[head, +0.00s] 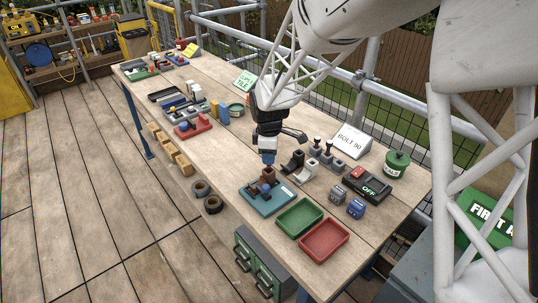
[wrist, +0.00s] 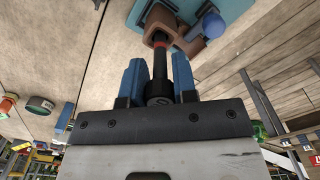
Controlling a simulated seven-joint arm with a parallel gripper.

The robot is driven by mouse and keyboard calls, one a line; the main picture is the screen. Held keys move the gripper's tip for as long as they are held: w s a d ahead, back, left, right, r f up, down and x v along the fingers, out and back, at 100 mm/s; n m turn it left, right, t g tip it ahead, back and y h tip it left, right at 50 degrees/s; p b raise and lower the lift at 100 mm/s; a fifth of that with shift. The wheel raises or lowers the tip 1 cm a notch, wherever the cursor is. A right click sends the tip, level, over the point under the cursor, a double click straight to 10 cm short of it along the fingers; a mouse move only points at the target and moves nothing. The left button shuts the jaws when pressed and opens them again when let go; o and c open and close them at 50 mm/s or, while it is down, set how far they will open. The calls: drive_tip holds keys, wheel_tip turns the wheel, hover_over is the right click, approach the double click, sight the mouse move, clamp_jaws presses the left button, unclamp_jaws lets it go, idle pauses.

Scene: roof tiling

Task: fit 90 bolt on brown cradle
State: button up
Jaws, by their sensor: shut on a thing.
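My gripper (head: 268,160) is shut on a dark bolt (wrist: 159,68) with a red band, held between its two blue fingers in the wrist view. The brown cradle (wrist: 189,48) is just beyond the fingertips, and the bolt's far end is at its rounded, ring-like part. I cannot tell whether the bolt is seated or only touching. In the head view the brown cradle (head: 266,185) stands on a blue base plate (head: 258,204), directly below my gripper. The bolt is hidden there by the fingers.
A "BOLT 90" sign (head: 350,141) stands behind grey holders with dark upright pieces (head: 330,160). Black and white cradles (head: 310,169) sit right of my gripper. Green (head: 299,218) and red (head: 324,239) trays lie at the near end. A green tin (head: 397,163) stands at the right edge.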

drive_tip(key=shift+f, duration=0.5)
idle(1.3)
drive_tip(key=o, duration=1)
drive_tip(key=shift+r, duration=0.15)
drive_tip(key=shift+r, duration=3.25)
drive_tip(key=shift+r, duration=0.1)
